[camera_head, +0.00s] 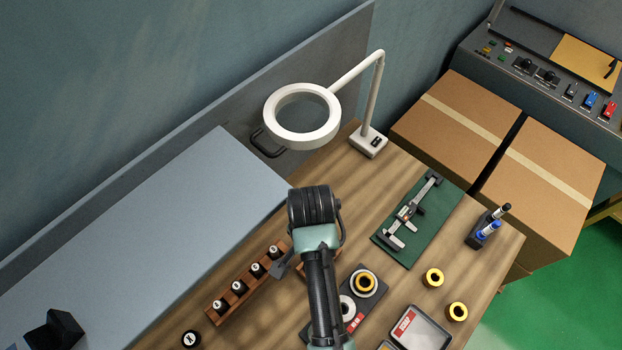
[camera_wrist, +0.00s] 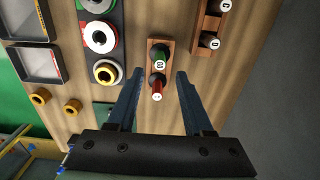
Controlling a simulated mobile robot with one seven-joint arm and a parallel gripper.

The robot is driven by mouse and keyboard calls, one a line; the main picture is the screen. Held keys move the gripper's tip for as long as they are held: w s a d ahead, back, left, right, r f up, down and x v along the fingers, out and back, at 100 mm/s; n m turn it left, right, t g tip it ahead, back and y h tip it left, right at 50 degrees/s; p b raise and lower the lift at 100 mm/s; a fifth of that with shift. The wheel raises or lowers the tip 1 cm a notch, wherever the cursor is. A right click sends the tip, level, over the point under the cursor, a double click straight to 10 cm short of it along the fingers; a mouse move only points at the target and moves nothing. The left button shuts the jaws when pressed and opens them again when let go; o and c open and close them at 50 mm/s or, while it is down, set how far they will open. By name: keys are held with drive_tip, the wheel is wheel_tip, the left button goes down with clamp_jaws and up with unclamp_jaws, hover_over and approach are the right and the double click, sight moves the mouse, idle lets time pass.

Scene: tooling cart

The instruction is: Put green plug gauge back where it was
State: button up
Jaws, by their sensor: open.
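The green plug gauge (camera_wrist: 160,60) shows in the wrist view, its labelled end facing the camera, at a small wooden block (camera_wrist: 155,43). A red plug gauge (camera_wrist: 157,88) is beside it, nearer the gripper base in the picture. My gripper (camera_wrist: 160,73) is open, with one finger on each side of the two gauges. No clear contact shows, and I cannot tell how deep the green gauge sits in the block. In the head view my arm hides both gauges; my gripper end (camera_head: 314,205) is above the table's middle.
A wooden rack (camera_head: 243,290) of black lettered gauges stands left of my arm. A dark tray with rings (camera_head: 366,281), a caliper on a green mat (camera_head: 408,215) and yellow rings (camera_head: 433,278) lie right. A magnifier lamp (camera_head: 368,140) stands at the back.

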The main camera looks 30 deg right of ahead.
wheel_tip(320, 180, up, 6)
drive_tip(key=shift+f, duration=0.2)
idle(0.6)
